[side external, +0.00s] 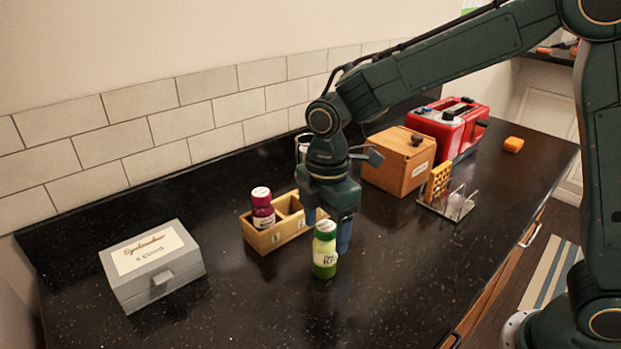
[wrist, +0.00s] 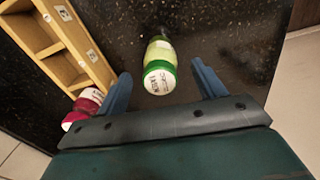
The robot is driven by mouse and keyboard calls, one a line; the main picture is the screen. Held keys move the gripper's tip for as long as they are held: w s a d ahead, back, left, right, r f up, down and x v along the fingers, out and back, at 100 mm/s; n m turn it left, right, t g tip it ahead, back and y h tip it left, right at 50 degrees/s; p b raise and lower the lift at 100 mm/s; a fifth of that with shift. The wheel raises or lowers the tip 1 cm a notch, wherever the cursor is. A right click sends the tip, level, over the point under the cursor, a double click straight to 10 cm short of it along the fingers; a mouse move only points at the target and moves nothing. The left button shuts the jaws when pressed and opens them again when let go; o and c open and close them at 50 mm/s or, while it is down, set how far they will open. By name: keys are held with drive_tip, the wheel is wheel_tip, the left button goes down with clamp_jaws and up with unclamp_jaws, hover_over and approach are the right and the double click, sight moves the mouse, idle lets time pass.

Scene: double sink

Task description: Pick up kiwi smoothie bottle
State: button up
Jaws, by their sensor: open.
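The kiwi smoothie bottle (side external: 325,252) is green with a pale label and a green cap, standing upright on the dark counter. In the wrist view the bottle (wrist: 160,65) shows from above, its cap towards me, between and slightly beyond the two blue fingers. My gripper (side external: 327,232) points down just behind and above the bottle in the side view. In the wrist view my gripper (wrist: 162,85) is open, with clear gaps on both sides of the bottle and nothing held.
A wooden divided box (side external: 268,240) stands left of the bottle, with a dark red bottle (side external: 262,207) in it. A grey box (side external: 152,265) lies farther left. Behind are a wooden box (side external: 399,162), a rack (side external: 447,203) and a red toaster (side external: 450,125). The front counter is clear.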

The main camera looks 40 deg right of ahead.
drive_tip(key=shift+f, duration=1.1)
drive_tip(key=c, duration=1.2)
drive_tip(key=shift+r, duration=0.1)
wheel_tip(320, 180, up, 20)
